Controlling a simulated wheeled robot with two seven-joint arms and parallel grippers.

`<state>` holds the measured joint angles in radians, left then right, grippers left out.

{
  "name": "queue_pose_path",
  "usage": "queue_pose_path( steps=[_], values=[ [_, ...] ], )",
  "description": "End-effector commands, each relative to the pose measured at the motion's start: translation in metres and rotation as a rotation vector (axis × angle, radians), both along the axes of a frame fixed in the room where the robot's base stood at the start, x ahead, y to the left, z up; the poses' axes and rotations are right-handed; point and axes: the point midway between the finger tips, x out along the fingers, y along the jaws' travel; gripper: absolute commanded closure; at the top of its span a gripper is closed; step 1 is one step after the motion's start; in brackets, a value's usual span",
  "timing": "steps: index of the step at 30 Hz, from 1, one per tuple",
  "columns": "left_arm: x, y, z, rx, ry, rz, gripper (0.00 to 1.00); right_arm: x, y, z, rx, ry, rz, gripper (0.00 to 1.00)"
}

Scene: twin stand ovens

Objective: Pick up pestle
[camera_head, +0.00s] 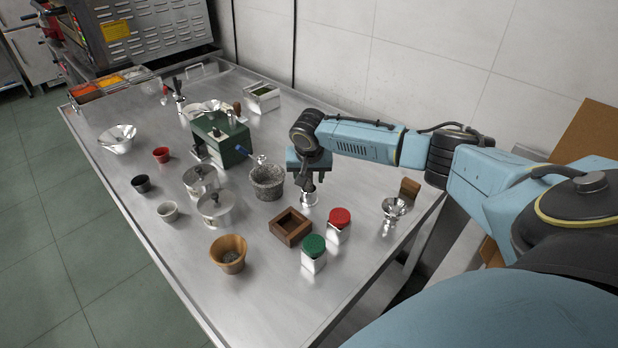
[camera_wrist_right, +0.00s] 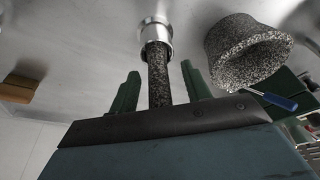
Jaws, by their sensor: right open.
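The pestle (camera_wrist_right: 158,82) is a speckled dark grey rod. In the wrist view it stands in a small shiny metal holder (camera_wrist_right: 155,38), which also shows in the head view (camera_head: 309,199). My right gripper (camera_head: 308,181) is above that holder and hides most of the pestle in the head view. In the wrist view its two green fingers are open, one on each side of the pestle, with gaps visible. The speckled stone mortar (camera_head: 267,183) stands just left of the gripper; it also shows in the wrist view (camera_wrist_right: 245,50). My left gripper is not in view.
A green box-shaped device (camera_head: 222,136) with a blue handle stands behind the mortar. A wooden square box (camera_head: 291,226), a red-lidded jar (camera_head: 339,219) and a green-lidded jar (camera_head: 313,251) stand in front.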

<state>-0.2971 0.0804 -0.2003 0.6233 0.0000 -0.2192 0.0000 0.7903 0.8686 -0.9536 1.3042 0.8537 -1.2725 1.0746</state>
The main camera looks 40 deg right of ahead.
Motion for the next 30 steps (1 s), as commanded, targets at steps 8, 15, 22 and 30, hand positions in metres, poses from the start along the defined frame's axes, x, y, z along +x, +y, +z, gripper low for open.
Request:
queue_pose_path(
  steps=[8, 15, 22, 30],
  values=[
    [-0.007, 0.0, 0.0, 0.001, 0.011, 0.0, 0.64, 0.0, 0.0, 0.001, 0.0, 0.0, 0.0, 0.71],
    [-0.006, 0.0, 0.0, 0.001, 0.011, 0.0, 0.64, 0.0, 0.0, 0.001, 0.0, 0.0, 0.0, 1.0],
    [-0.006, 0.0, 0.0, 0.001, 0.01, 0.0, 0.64, 0.0, 0.0, 0.002, -0.001, -0.001, 0.0, 1.0],
    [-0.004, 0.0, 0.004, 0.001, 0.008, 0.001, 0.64, 0.001, 0.0, 0.037, 0.001, -0.004, 0.0, 1.0]
  ],
)
